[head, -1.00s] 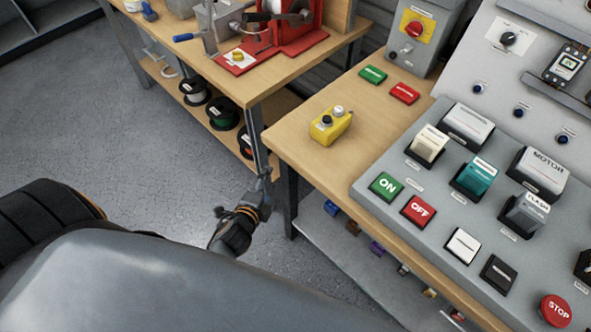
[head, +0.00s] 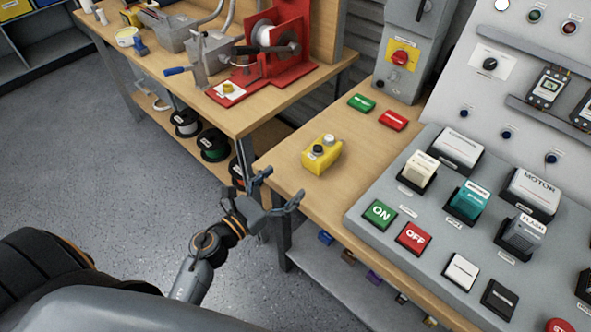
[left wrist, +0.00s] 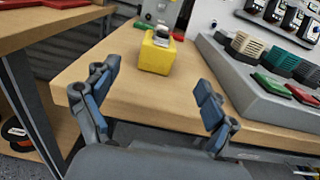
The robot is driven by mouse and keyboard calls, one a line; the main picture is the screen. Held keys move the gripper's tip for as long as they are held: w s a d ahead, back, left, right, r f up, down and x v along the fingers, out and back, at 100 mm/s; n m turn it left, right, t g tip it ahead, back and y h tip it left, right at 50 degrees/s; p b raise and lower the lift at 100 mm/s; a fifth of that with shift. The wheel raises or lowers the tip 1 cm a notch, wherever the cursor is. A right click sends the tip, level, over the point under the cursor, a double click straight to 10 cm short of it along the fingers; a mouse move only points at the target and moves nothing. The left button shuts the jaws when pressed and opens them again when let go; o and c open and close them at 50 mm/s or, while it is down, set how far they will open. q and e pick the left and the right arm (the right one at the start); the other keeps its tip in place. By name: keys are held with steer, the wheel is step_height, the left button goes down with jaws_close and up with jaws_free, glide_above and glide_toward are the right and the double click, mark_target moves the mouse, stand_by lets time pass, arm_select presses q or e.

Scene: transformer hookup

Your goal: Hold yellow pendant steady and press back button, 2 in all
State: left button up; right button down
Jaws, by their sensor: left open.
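The yellow pendant (head: 322,157) stands on the wooden bench near its left end. It has a black button (head: 318,150) and a pale grey button (head: 329,140) on top, the pale one farther back. My left gripper (head: 270,188) is open and empty, at the bench's left front edge, short of the pendant. In the left wrist view the pendant (left wrist: 157,55) shows beyond and between my open fingers (left wrist: 155,98), with nothing between them. The pendant's far side is hidden. My right gripper is not in view.
A grey control panel (head: 354,213) with green ON, red OFF and other buttons fills the right of the bench. Green (head: 361,102) and red (head: 392,120) plates lie behind the pendant. A second bench (head: 244,122) with a red machine stands left, across a gap.

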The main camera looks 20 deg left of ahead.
mark_target(310, 160)
arm_select(q)
steer(key=p+x, duration=0.2)
steer(key=x, duration=0.9)
steer(key=shift+w+d, duration=0.1)
steer(key=shift+w, duration=0.3)
steer(key=shift+w+d, duration=0.25)
steer(key=shift+w, duration=0.4)
steer(key=shift+c, duration=0.2)
steer(key=c, duration=1.4)
steer(key=shift+c, duration=0.2)
